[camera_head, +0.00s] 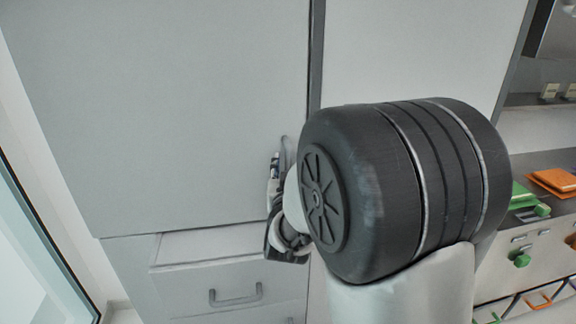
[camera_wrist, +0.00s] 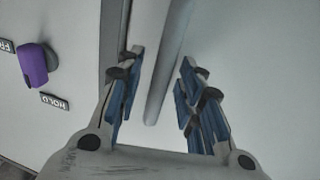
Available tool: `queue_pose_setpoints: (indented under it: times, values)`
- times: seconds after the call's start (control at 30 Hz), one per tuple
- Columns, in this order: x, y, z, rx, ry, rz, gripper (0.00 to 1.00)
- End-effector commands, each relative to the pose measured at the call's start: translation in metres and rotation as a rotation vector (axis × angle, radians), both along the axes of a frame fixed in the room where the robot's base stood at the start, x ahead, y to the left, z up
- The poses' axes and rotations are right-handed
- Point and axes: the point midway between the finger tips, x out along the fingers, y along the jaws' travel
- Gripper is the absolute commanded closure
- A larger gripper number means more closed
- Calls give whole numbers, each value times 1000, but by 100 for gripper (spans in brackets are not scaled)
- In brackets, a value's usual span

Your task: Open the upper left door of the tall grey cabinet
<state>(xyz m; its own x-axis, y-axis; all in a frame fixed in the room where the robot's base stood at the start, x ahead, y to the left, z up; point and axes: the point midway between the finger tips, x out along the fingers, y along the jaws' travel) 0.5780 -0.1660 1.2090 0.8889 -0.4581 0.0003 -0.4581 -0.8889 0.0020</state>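The upper left door (camera_head: 160,110) of the tall grey cabinet is a large flat grey panel in the head view. It looks shut, with a dark seam along its right edge. My gripper (camera_head: 276,165) is at the lower right part of this door, partly hidden behind my dark wrist joint. In the wrist view, my gripper (camera_wrist: 158,95) is open, with blue-padded fingers spread on both sides of a pale bar handle (camera_wrist: 168,60). Gaps show between the bar and the pads, so the fingers do not appear closed on it.
Drawers with a bar handle (camera_head: 236,297) are below the door. A second grey panel (camera_head: 420,50) is to the right of the seam. A counter with green and orange items (camera_head: 552,181) is at far right. A purple knob (camera_wrist: 36,66) shows in the wrist view. Glass stands at far left.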

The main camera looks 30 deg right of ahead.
Motion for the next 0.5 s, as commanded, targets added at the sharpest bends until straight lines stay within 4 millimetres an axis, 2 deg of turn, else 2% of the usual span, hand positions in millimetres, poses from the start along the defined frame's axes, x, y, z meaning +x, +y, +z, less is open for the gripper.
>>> queue_pose_setpoints:
  times: [0.03, 0.5]
  values:
    - [0, 0, 0, 0, 0, 0, 70]
    - [0, 0, 0, 0, 0, 0, 100]
